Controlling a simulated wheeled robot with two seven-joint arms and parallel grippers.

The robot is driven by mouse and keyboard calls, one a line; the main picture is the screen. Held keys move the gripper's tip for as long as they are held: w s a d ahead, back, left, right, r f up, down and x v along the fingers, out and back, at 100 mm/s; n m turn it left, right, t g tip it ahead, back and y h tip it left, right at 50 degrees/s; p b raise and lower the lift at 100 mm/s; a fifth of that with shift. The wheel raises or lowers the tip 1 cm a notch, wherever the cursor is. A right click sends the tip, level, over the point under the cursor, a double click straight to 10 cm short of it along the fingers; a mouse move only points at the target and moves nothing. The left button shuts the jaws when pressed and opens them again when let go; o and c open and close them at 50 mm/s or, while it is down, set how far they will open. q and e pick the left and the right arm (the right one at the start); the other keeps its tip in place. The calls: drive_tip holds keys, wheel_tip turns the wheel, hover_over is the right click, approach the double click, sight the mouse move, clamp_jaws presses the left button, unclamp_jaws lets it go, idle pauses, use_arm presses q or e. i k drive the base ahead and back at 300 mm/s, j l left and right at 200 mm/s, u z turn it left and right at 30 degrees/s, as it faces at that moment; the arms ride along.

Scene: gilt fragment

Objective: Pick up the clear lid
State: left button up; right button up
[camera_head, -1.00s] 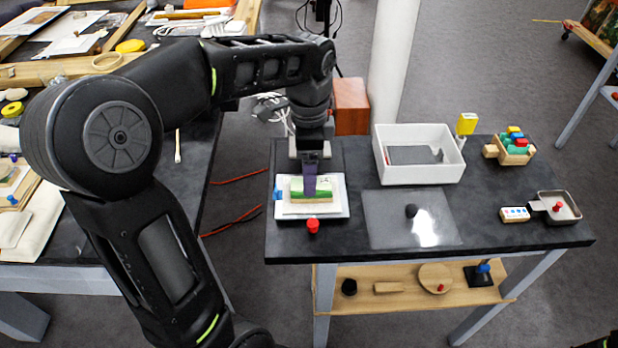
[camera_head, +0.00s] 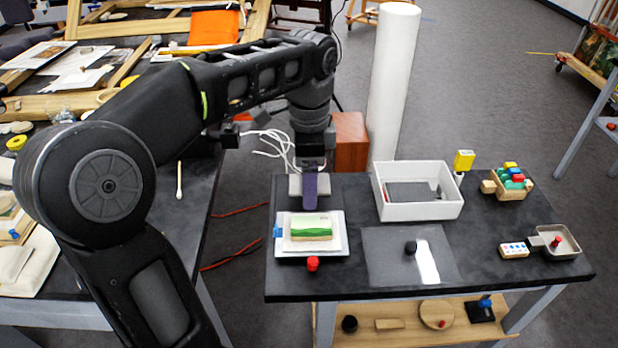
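The clear lid (camera_head: 385,263) is a flat transparent sheet with a black knob (camera_head: 410,248) at its middle. It lies on the dark table in front of the white open box (camera_head: 418,212), with a bright reflection on its right part. My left gripper (camera_head: 310,203) points down just behind the white tray, to the left of the box and well apart from the lid. It seems to hold nothing, but the gap between its purple fingers is not visible from this side. My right gripper is not in view.
A green-and-white block (camera_head: 311,228) lies on a white tray (camera_head: 337,246), with a red knob (camera_head: 313,264) in front. A yellow block (camera_head: 464,160), a wooden holder of coloured pieces (camera_head: 510,184) and a metal pan (camera_head: 572,250) stand right. A white column (camera_head: 393,85) rises behind.

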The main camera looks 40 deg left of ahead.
sight(407, 255)
drive_tip(key=k+j+z, duration=0.1)
drive_tip(key=z, duration=0.3)
drive_tip(key=k+j+z, duration=0.15)
drive_tip(key=z, duration=0.25)
drive_tip(key=k+j+z, duration=0.1)
drive_tip(key=z, duration=0.3)
drive_tip(key=k, duration=0.1)
